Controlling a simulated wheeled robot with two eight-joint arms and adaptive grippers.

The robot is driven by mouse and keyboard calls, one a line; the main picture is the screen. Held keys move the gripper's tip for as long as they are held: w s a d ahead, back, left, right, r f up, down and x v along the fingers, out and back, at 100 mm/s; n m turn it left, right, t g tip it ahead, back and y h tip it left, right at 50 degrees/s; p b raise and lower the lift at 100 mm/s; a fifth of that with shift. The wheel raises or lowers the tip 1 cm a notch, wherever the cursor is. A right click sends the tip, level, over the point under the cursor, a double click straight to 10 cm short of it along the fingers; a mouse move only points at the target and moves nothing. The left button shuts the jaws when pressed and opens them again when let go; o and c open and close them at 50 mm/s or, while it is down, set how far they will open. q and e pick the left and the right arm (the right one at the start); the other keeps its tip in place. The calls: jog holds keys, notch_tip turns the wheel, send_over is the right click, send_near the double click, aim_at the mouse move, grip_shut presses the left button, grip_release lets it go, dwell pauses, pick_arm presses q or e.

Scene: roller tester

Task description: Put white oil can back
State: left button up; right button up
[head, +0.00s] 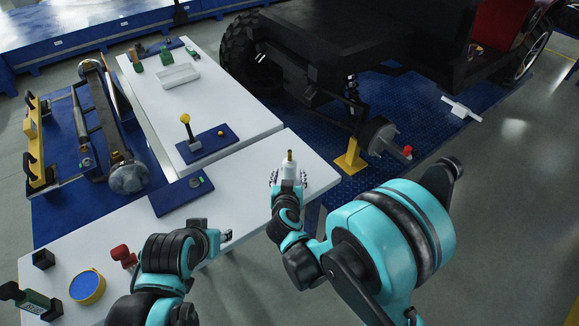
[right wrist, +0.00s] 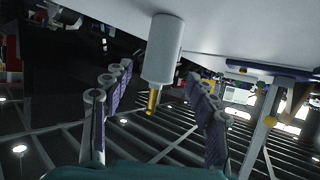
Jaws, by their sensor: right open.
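The white oil can (head: 289,170) with its brass spout stands upright at the right end of the front white table (head: 240,185). In the right wrist view the white oil can (right wrist: 163,48) appears with its spout pointing down the picture, between the finger lines. My right gripper (head: 288,181) is open, with a finger on each side of the can; gaps show between the fingers and the can in the right wrist view (right wrist: 162,88). My left gripper (head: 227,236) is over the table's front edge, away from the can; its jaw opening is too small to tell.
A blue pad (head: 182,196) lies left of the can. Another blue plate (head: 207,145) bears a yellow-knobbed lever (head: 187,127). A blue-topped round tin (head: 87,287), a red-topped item (head: 123,255) and a black block (head: 43,259) are at lower left. A vehicle stands behind.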

jog(key=p+v, duration=0.2)
jog(key=v, duration=0.5)
notch_tip(320, 180, up, 19)
jog(key=d+n+t+y, duration=0.1)
jog(key=n+t+y, duration=0.2)
jog(key=y, duration=0.3)
jog(key=s+d+f+m+g+h, duration=0.1)
jog(key=s+d+f+g+h, duration=0.1)
jog(key=s+d+f+g, duration=0.2)
jog(key=s+d+f+m+g+h, duration=0.1)
jog(key=s+d+f+g+h, duration=0.2)
jog(key=s+d+f, duration=0.6)
jog(key=s+d+g, duration=0.2)
jog(key=s+d, duration=0.1)
jog(key=d, duration=0.1)
jog(key=shift+s+d+m+g+h, duration=0.25)
jog(key=shift+m+g+h, duration=0.05)
